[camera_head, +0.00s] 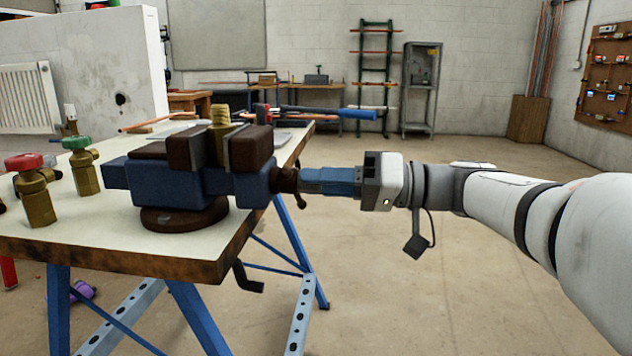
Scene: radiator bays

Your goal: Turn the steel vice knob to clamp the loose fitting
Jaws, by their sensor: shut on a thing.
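A blue vice (165,187) with dark brown jaws (252,148) stands on a round base on the workbench (110,237). A threaded brass fitting (219,115) stands upright between the jaws; I cannot tell how tightly they grip it. The vice knob (284,180) sticks out at the vice's right end, past the bench edge. My gripper (306,180) reaches in from the right, level with the knob, and is shut on it. The blue fingers hide part of the knob.
Brass valves with a red handwheel (24,161) and a green handwheel (77,143) stand left of the vice. A blue-handled tool (335,112) lies behind it. A dark crank (247,277) hangs below the bench edge. The floor to the right is clear.

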